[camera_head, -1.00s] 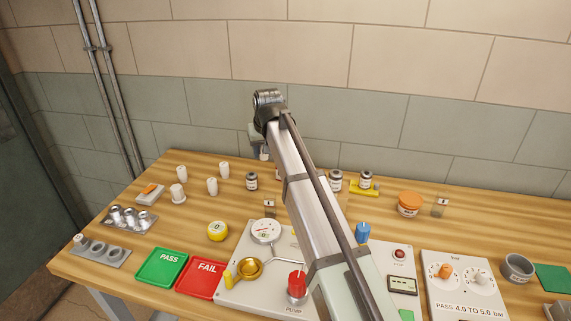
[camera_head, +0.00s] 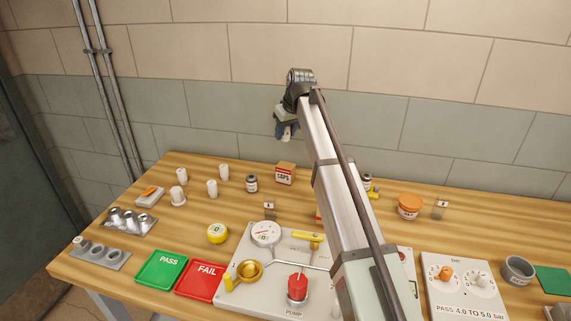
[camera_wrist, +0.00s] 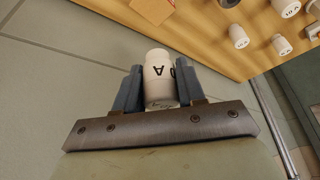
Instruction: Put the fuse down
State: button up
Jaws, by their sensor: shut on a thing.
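The fuse (camera_wrist: 158,72) is a white cylinder with a black letter A, held between the two blue-grey fingers of my gripper (camera_wrist: 157,84) in the wrist view. In the head view my gripper (camera_head: 287,132) is raised in the air above the back of the wooden table, against the wall. I cannot make out the fuse clearly there. Several similar white cylinders stand at the table's back left, one of them (camera_head: 224,172) near a dark-labelled jar (camera_head: 251,183).
The caps box (camera_head: 285,174) stands at the back, below my gripper. A grey socket block (camera_head: 102,252), a green PASS tray (camera_head: 162,267) and a red FAIL tray (camera_head: 201,280) are at the left. The pump panel (camera_head: 262,294) is at centre front.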

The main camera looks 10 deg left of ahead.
aim_at(283, 163)
jog(key=shift+f, duration=4.95)
jog(key=shift+f, duration=0.1)
jog(key=o, duration=1.1)
jog(key=shift+c, duration=0.2)
jog(key=v, duration=1.2)
